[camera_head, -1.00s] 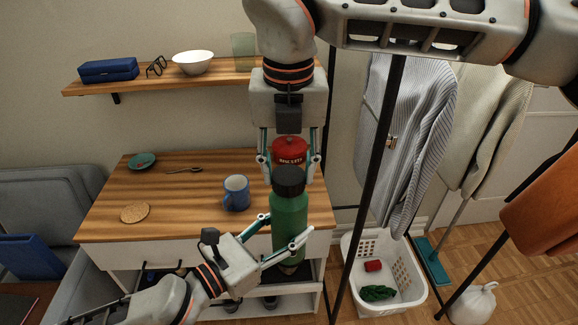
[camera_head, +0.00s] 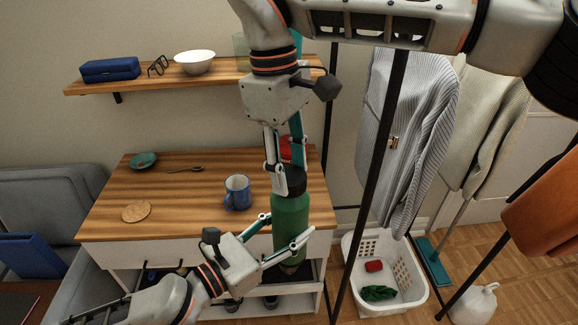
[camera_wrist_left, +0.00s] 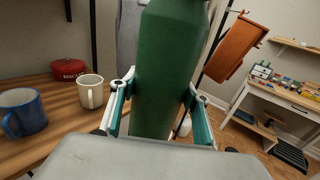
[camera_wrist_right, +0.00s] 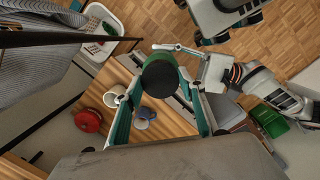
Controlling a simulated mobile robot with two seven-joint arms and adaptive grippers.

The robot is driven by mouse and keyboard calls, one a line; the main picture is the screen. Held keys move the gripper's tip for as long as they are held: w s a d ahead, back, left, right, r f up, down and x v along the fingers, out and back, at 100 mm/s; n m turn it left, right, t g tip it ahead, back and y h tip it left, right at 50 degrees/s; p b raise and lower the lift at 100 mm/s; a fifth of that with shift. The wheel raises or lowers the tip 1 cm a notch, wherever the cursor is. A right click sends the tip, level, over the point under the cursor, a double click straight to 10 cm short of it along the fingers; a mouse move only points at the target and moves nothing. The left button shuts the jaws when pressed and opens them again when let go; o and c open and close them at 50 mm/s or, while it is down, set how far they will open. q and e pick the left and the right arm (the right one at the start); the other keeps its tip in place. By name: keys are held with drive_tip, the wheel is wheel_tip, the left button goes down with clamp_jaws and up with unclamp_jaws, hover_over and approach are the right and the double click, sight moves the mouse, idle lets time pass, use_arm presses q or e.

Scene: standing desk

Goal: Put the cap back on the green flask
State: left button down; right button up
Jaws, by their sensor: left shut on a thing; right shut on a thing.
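The green flask (camera_head: 290,217) stands upright in front of the desk's right part. My left gripper (camera_head: 289,228) is shut around its body, one finger on each side, as the left wrist view also shows (camera_wrist_left: 168,70). The black cap (camera_head: 296,181) sits at the flask's top, in line with it. My right gripper (camera_head: 286,186) comes down from above and is shut on the cap. In the right wrist view the cap (camera_wrist_right: 160,79) is a dark disc between the fingers, with the green flask beneath it. The seam between cap and flask is too small to judge.
A blue mug (camera_head: 237,192) stands on the desk (camera_head: 190,205), left of the flask. A red biscuit pot (camera_wrist_left: 70,70) and a cream mug (camera_wrist_left: 91,92) are behind the flask. A black post (camera_head: 377,150) and a white basket (camera_head: 412,285) are at right.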

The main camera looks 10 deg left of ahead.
drive_tip(key=m, duration=0.5)
drive_tip(key=shift+w+m+g, duration=0.1)
drive_tip(key=shift+m+g, duration=0.2)
drive_tip(key=o, duration=1)
drive_tip(key=shift+r, duration=2.25)
drive_tip(key=shift+c, duration=0.4)
